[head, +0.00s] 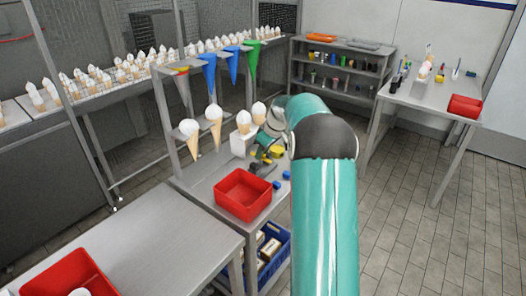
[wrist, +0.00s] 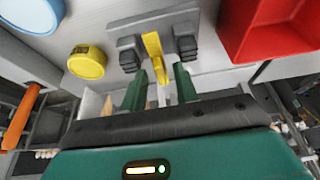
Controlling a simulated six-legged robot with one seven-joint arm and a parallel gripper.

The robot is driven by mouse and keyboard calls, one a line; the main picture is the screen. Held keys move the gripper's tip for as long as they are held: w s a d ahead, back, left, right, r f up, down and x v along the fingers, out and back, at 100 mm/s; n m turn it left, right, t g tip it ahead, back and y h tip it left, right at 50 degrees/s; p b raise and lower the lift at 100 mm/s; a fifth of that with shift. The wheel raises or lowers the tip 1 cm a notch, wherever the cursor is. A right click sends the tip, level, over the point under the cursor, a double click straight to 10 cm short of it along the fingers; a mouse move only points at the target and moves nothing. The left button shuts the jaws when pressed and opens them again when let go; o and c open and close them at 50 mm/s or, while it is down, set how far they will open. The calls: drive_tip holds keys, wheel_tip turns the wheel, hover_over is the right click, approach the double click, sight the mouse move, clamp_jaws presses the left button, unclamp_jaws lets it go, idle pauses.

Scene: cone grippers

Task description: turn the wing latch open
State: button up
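The yellow wing latch (wrist: 153,46) sits on a grey bracket (wrist: 124,30) with a dark block at each side, in the wrist view. Its wing points down in the picture, toward the space between my fingers. My gripper (wrist: 160,72) has two green fingers spread apart, one on each side of the wing's lower end. I see a gap between each finger and the wing; whether either touches is not clear. In the head view my gripper (head: 263,153) is low over the bench beside the dark grey latch fixture (head: 262,170), and the wing is too small to make out.
A red bin (head: 243,195) stands close to the fixture; it also shows in the wrist view (wrist: 268,32). A yellow round object (wrist: 87,62) lies near the bracket. Small blue blocks (head: 276,185) lie on the bench. A rack with cones (head: 214,125) and coloured funnels (head: 252,57) rises behind.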

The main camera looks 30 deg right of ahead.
drive_tip(key=v, duration=1.4)
